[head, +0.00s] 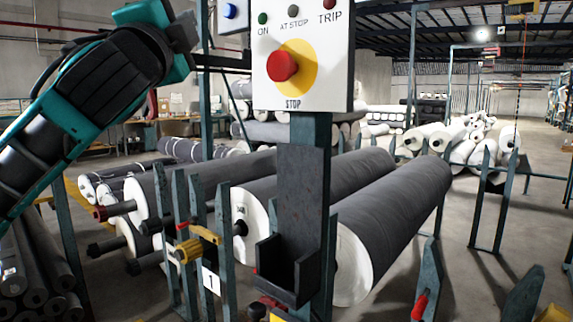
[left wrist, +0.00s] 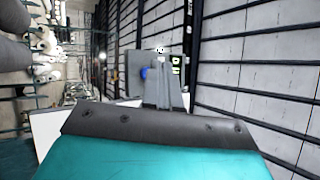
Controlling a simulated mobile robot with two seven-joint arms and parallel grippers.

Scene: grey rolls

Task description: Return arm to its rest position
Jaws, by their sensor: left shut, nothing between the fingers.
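My left arm comes in from the left in the head view, raised and reaching up to the top edge. Its left gripper (head: 186,32) is by the upper left of the white control box and apart from the red stop button. It is shut and empty. In the left wrist view the grey fingers (left wrist: 165,92) stand together beyond the dark plate of my wrist. The control box (head: 338,70) carries a red stop button (head: 282,66) on a yellow disc, with small lights labelled ON, AT STOP and TRIP above it. My right gripper does not show.
A second panel with a blue button (head: 229,11) is close beside the gripper. A dark holder (head: 290,280) hangs on the post below the box. Large grey rolls (head: 395,215) lie on racks behind. Open floor (head: 480,270) shows at the right.

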